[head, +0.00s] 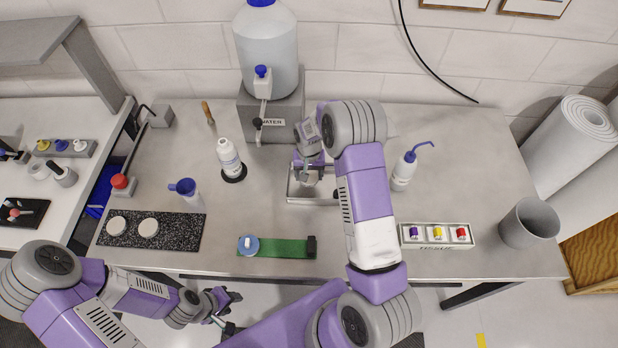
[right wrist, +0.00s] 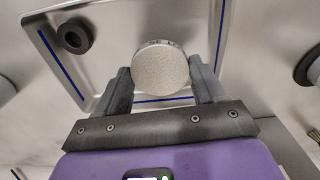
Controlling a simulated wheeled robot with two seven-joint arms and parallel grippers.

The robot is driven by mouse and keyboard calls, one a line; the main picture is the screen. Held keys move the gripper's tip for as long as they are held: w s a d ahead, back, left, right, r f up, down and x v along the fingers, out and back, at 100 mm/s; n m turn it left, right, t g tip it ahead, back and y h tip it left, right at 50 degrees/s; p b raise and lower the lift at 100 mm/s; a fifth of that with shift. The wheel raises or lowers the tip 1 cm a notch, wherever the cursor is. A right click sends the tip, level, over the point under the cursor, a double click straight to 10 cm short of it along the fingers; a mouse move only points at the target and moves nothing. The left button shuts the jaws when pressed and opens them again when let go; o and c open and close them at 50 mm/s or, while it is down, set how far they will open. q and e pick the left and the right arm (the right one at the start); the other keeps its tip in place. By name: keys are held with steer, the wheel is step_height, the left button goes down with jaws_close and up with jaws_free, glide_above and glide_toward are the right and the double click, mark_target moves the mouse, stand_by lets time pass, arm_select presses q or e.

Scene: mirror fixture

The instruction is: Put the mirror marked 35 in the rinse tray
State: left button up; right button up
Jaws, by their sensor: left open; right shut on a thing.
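My right gripper (head: 309,176) is over the steel rinse tray (head: 313,201) at the middle back of the table. In the right wrist view its fingers (right wrist: 160,88) are shut on a round, pale grey speckled mirror disc (right wrist: 160,70). The disc is over the steel tray (right wrist: 205,35), which has blue lines inside; I cannot tell whether it touches the floor. My left gripper (head: 228,306) is open and empty in front of the table's front edge. My right arm hides part of the tray in the head view.
A black ring (right wrist: 75,35) is in the tray. A water jug (head: 268,50) stands behind it, a white bottle (head: 229,158) left, a wash bottle (head: 405,170) right. Two pale discs (head: 148,228) lie on a dark speckled slab (head: 180,232). A green strip (head: 283,248) lies in front.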

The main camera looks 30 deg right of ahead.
step_height(320, 180, down, 3)
steer(key=shift+s+r, duration=0.1)
steer(key=shift+r, duration=0.1)
steer(key=shift+f, duration=0.25)
steer(key=shift+f, duration=0.2)
steer(key=o, duration=1.1)
steer(key=shift+o, duration=0.2)
steer(key=shift+r, duration=0.15)
